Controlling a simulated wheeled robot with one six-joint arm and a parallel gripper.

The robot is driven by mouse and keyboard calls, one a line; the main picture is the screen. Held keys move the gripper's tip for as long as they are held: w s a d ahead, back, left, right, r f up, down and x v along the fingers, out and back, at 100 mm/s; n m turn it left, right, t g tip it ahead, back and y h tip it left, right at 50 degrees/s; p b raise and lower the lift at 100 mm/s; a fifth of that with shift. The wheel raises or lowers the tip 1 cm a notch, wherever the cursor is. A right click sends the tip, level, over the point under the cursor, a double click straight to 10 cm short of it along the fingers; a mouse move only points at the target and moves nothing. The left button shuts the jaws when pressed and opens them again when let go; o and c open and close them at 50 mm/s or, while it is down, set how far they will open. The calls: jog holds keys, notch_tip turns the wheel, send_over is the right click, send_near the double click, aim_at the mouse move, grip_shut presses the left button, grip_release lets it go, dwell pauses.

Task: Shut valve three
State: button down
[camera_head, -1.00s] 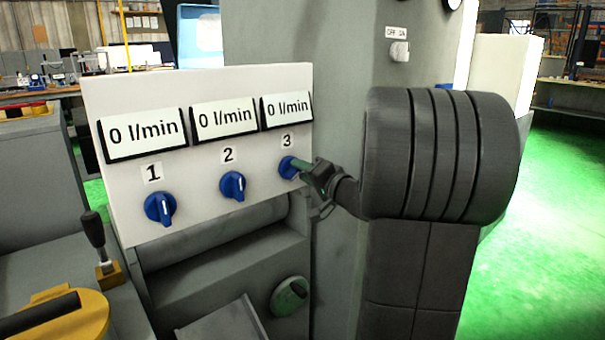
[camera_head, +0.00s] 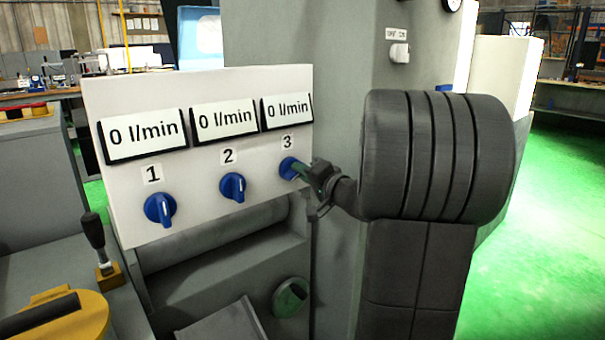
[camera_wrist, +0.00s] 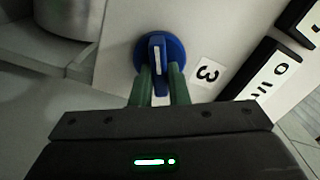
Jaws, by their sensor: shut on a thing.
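Valve three is a blue round knob (camera_head: 289,168) with a raised grip and a white mark, below the label "3" on the white panel (camera_head: 200,85). Its display (camera_head: 287,109) reads 0 l/min. My gripper (camera_head: 302,171) reaches it from the right and partly covers it. In the wrist view the green fingers (camera_wrist: 159,85) are shut on the raised grip of the knob (camera_wrist: 158,55), one finger on each side. The white mark runs along the grip there, close to in line with the fingers.
Knobs one (camera_head: 160,208) and two (camera_head: 232,186) sit to the left on the same panel, their displays also at 0 l/min. A grey machine column (camera_head: 330,60) stands behind my arm. A black lever (camera_head: 94,235) and yellow part (camera_head: 75,315) are at lower left.

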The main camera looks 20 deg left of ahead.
jog(key=shift+s+a+f+m+p, duration=0.15)
jog(key=shift+m+p, duration=1.65)
jog(key=shift+m, duration=2.05)
jog(key=shift+d+f+m+p, duration=0.15)
jog(key=shift+m+p, duration=1.65)
jog(key=shift+m, duration=2.1)
jog(key=shift+s+a+f+m+p, duration=0.15)
jog(key=shift+m+p, duration=1.65)
jog(key=shift+m, duration=2.05)
jog(key=shift+f+m, duration=0.1)
jog(key=shift+m, duration=0.2)
jog(key=c, duration=1.4)
grip_release()
jog(key=p+v, duration=0.1)
jog(key=v, duration=1.3)
